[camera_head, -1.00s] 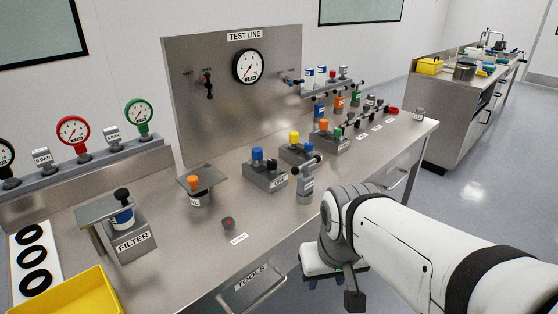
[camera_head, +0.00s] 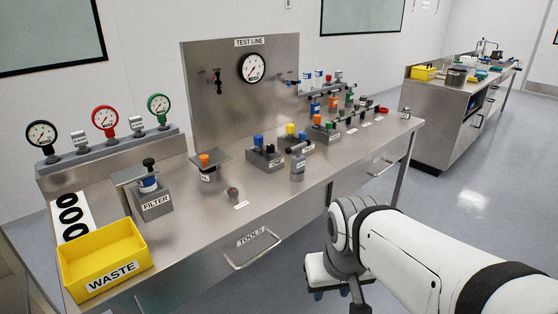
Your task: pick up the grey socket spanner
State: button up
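I cannot pick out the grey socket spanner for certain. A grey upright piece with a black-ended crossbar (camera_head: 297,164) stands near the front edge of the steel bench (camera_head: 215,225), but it is too small to identify. A closed drawer (camera_head: 250,239) labelled TOOLS is in the bench front, and its inside is hidden. My gripper (camera_head: 330,293) is low at the bottom centre, in front of the bench and apart from everything on it. Its fingers are partly cut off and partly hidden by my arm, so its opening does not show.
A yellow WASTE bin (camera_head: 101,251) stands at the bench's near left. The FILTER block (camera_head: 153,203), gauges (camera_head: 105,118) and labelled blocks with coloured caps (camera_head: 266,156) stand on the bench. A second bench (camera_head: 437,115) is at right rear. Open floor (camera_head: 470,215) lies to the right.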

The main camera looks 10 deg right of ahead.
aim_at(298, 162)
jog(key=z, duration=0.25)
jog(key=i, duration=1.15)
jog(key=u, duration=0.2)
